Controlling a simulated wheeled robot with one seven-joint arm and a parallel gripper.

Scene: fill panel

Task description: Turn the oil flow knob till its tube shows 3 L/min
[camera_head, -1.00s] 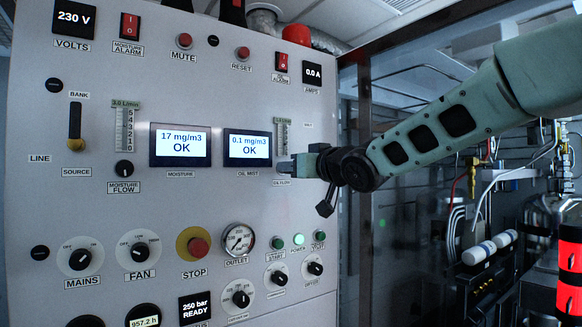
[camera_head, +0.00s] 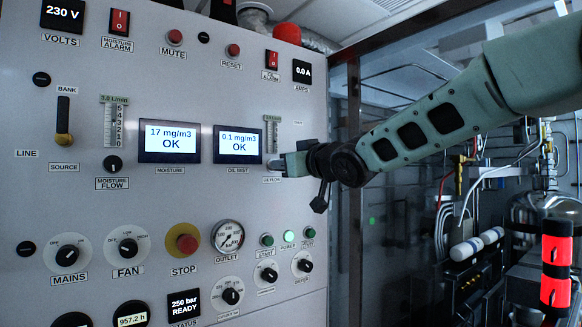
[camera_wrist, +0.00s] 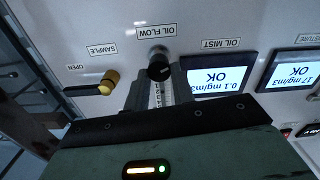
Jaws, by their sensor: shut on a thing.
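The oil flow tube (camera_head: 271,133) is a narrow upright scale to the right of the oil mist display. The small readout at its top is too small to read surely. My gripper (camera_head: 276,165) is at the panel just below this tube and hides most of the knob in the head view. In the wrist view, the black oil flow knob (camera_wrist: 159,68) sits below the OIL FLOW label in that upside-down picture. My gripper (camera_wrist: 158,80) is shut on the knob, one finger on each side. The tube's scale (camera_wrist: 160,95) shows between the fingers, partly hidden.
The oil mist display (camera_head: 238,145) reads 0.1 mg/m3 OK. The moisture flow tube (camera_head: 113,125) reads 3.0 L/min above its own knob (camera_head: 113,164). A sample valve with a brass end (camera_wrist: 108,82) is beside my gripper. Start and stop buttons are lower on the panel.

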